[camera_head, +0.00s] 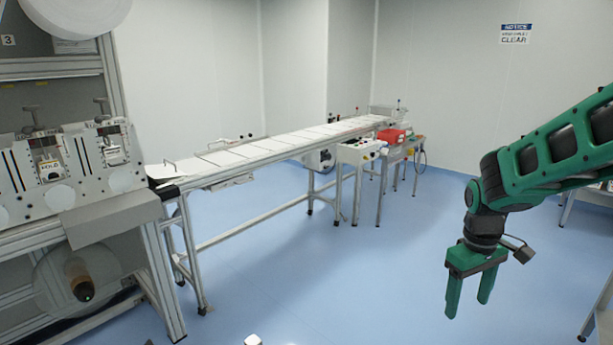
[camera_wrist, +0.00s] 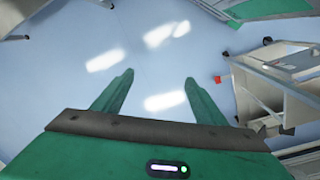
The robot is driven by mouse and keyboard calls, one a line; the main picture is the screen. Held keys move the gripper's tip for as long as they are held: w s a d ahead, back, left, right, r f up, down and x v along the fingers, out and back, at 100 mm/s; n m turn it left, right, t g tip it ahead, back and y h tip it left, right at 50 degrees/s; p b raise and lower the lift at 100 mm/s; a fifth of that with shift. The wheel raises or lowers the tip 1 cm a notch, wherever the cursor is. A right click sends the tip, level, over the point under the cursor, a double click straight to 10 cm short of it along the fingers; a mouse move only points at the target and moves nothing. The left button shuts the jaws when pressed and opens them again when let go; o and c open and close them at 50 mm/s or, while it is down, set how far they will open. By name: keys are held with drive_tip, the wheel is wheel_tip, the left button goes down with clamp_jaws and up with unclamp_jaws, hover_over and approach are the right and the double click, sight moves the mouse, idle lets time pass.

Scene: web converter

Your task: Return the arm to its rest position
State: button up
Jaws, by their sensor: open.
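My green arm reaches in from the right edge of the head view. My gripper (camera_head: 467,302) hangs below the wrist, fingers pointing down, over the blue floor. Its two fingers are apart and nothing is between them. In the wrist view my gripper (camera_wrist: 160,78) also shows open and empty, with bare floor beyond the fingertips. It touches nothing that I can see.
A long conveyor table (camera_head: 230,155) with white sheets runs from the converter machine (camera_head: 75,180) at left to the back. A red bin (camera_head: 391,136) stands near its far end. A metal-framed bench (camera_head: 590,195) is at the right edge.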

drive_tip(key=s+d+r+m, duration=0.1)
drive_tip(key=s+m, duration=0.2)
drive_tip(key=s, duration=0.4)
drive_tip(key=s+d+r+m, duration=0.2)
drive_tip(key=s+m, duration=0.1)
drive_tip(key=s, duration=0.5)
drive_tip(key=s+d+r+m+y, duration=0.1)
drive_tip(key=s+m, duration=0.3)
drive_tip(key=s, duration=0.4)
drive_tip(key=shift+s+d+r, duration=0.25)
drive_tip(key=shift+d+r, duration=0.2)
drive_tip(key=shift+r, duration=0.3)
